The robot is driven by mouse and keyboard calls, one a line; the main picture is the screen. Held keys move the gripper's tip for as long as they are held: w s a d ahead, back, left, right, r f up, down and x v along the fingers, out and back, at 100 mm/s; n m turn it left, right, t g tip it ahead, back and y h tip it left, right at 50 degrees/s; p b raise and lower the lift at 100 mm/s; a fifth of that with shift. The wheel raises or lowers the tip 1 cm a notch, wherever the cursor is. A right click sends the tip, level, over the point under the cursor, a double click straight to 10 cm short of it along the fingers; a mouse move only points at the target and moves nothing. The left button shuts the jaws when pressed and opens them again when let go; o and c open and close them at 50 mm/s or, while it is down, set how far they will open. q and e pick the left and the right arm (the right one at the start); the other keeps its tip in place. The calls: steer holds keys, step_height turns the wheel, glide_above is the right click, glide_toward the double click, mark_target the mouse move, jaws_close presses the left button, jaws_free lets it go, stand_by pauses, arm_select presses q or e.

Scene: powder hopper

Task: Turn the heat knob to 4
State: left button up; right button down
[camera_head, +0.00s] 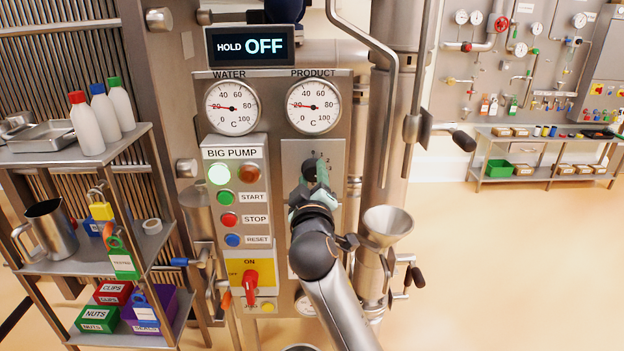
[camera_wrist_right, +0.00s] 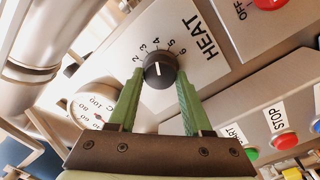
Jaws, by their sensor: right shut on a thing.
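The black heat knob (camera_wrist_right: 160,70) sits on a pale plate lettered HEAT (camera_wrist_right: 200,40), with numbers around its upper side in the right wrist view. Its white mark runs roughly up and down there, toward the 4 side of the scale; its exact setting is hard to read. My right gripper (camera_wrist_right: 158,95) has its green fingers on both sides of the knob and is shut on it. In the head view the right gripper (camera_head: 311,190) is at the panel below the product gauge and covers much of the heat plate. My left gripper is not in view.
The HOLD display (camera_head: 252,46) reads OFF. The BIG PUMP panel (camera_head: 236,152), with a lit green lamp and buttons, is left of my right arm. A red switch (camera_head: 250,286) is below. A steel funnel (camera_head: 388,222) stands close right; a shelf (camera_head: 85,258) stands left.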

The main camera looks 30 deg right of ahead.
stand_by(0.4)
steer(key=shift+c, duration=1.6)
jaws_free()
